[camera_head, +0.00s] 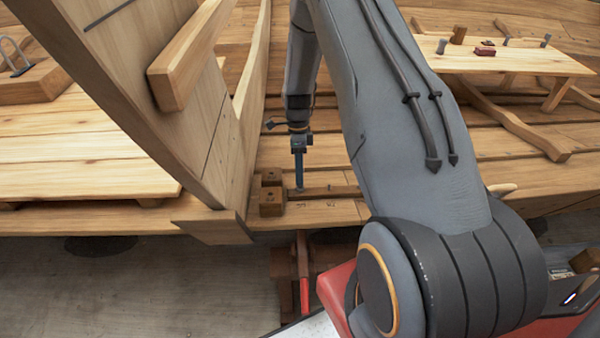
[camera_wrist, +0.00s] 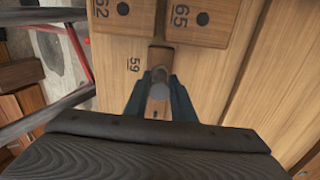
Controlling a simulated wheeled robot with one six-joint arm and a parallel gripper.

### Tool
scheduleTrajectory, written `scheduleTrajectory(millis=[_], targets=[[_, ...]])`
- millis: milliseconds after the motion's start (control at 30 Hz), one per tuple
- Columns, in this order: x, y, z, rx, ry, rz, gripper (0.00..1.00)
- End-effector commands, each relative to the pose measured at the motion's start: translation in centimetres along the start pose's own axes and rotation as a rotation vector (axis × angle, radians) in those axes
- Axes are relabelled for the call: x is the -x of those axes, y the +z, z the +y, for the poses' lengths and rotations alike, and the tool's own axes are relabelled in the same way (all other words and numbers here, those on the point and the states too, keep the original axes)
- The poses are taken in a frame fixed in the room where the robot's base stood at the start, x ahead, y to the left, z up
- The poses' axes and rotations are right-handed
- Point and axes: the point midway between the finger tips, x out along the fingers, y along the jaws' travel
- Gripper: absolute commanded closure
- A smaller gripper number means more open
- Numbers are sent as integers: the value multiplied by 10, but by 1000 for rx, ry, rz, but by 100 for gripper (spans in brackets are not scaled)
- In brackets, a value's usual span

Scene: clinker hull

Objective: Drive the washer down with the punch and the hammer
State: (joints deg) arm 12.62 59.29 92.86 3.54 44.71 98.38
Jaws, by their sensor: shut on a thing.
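My gripper (camera_head: 299,180) points down over the hull plank (camera_head: 335,191), close to its surface. In the wrist view its two blue fingers (camera_wrist: 158,95) are shut on a short grey round thing (camera_wrist: 158,76), probably the punch. Its lower end is hard to make out. A narrow strip of wood shows behind it, in line with the fingers, beside the mark 59. I cannot make out the washer. I cannot identify the hammer in either view.
Two dark wooden blocks (camera_head: 271,201) stand just left of my gripper; the wrist view shows blocks marked 62 and 65 (camera_wrist: 197,20). A tall wooden frame (camera_head: 190,130) rises further left. A small bench (camera_head: 500,63) at the upper right carries several small pieces.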

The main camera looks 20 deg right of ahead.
Motion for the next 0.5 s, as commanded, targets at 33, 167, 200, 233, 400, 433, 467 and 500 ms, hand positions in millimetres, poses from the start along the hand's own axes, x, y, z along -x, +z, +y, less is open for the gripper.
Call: scheduleTrajectory(millis=[33, 167, 200, 233, 400, 433, 467, 500], targets=[[0, 0, 0, 0, 0, 0, 100], [0, 0, 0, 0, 0, 0, 100], [0, 0, 0, 0, 0, 0, 100], [0, 0, 0, 0, 0, 0, 100], [-5, 0, 0, 0, 0, 0, 100], [-6, 0, 0, 0, 0, 0, 100], [-7, 0, 0, 0, 1, 0, 100], [-8, 0, 0, 0, 1, 0, 100]])
